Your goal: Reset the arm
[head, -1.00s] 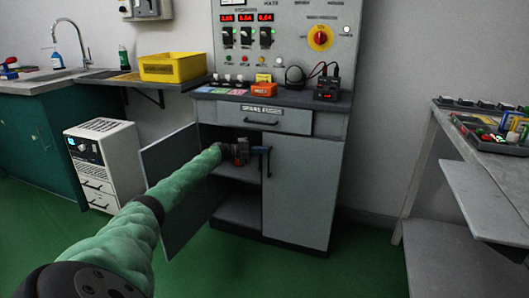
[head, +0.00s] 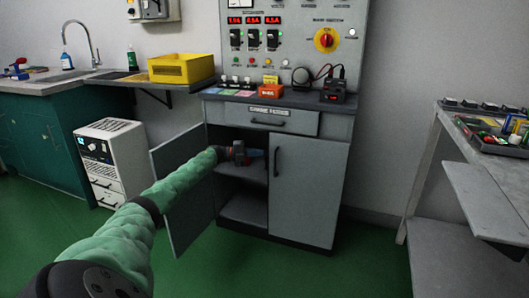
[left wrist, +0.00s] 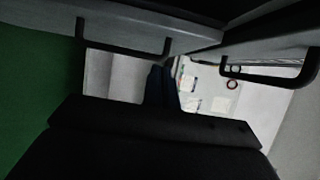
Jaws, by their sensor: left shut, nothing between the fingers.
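My left arm, in a green sleeve, reaches forward from the lower left in the head view. My left gripper (head: 261,153) is at the open left half of the grey cabinet (head: 309,186), near the upper edge of the opening and left of the right door's handle. Its dark fingers (left wrist: 160,72) are together and empty in the left wrist view. The left cabinet door (head: 181,199) stands swung open, and the right door is closed. The arm hides part of the open door. My right gripper is not in view.
A control panel (head: 291,30) rises above the cabinet. A white drawer unit (head: 113,150) and a sink counter (head: 42,87) stand left, with a yellow bin (head: 181,69) on a shelf. A grey workbench (head: 462,144) with a tray stands right. Green floor lies clear between.

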